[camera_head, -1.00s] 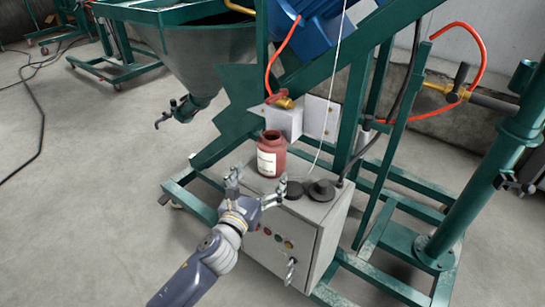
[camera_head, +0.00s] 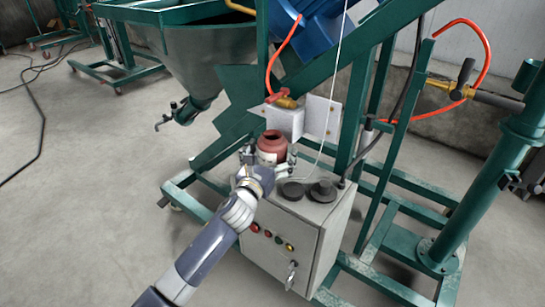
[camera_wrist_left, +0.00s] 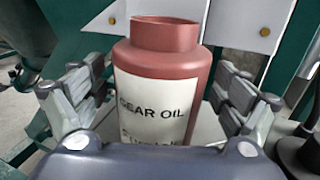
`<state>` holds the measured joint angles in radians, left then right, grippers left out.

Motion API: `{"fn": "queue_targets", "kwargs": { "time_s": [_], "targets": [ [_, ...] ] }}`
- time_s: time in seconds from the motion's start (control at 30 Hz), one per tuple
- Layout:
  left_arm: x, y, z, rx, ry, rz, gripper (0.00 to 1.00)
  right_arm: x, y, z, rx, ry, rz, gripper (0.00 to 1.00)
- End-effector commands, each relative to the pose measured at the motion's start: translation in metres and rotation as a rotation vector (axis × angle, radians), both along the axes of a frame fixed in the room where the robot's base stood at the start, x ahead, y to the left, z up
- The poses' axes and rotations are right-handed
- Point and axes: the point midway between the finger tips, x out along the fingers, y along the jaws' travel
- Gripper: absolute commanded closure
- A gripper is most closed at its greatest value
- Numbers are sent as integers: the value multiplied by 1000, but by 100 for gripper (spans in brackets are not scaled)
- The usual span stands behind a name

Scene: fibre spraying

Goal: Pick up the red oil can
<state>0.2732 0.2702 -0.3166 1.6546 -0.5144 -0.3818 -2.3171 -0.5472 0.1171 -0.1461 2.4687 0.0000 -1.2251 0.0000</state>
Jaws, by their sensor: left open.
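The red oil can (camera_head: 272,143) stands upright on top of the grey control box (camera_head: 322,212). In the left wrist view the can (camera_wrist_left: 163,62) has an open neck and a white label reading "GEAR OIL". My left gripper (camera_head: 268,158) is open, with one finger on each side of the can. In the left wrist view the fingers of my left gripper (camera_wrist_left: 160,95) stand apart from the can, with a gap on both sides. The lower part of the can is hidden behind the gripper's palm. My right gripper is not in view.
Two black round caps (camera_head: 322,190) sit on the box just right of the can. A grey bracket with a brass valve (camera_head: 286,102) and red hose is close behind it. Green frame beams (camera_head: 222,140) surround the box.

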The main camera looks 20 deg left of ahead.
Motion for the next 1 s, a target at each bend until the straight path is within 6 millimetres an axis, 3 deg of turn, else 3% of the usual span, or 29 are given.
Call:
{"fn": "queue_targets", "kwargs": {
  "time_s": [0.27,0.53,1.0],
  "targets": [
    [2,0,0,1,1,0,8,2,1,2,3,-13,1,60],
    [2,0,0,1,1,0,68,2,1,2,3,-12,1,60],
    [2,0,5,2,-4,-1,68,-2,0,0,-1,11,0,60]
  ]
}}
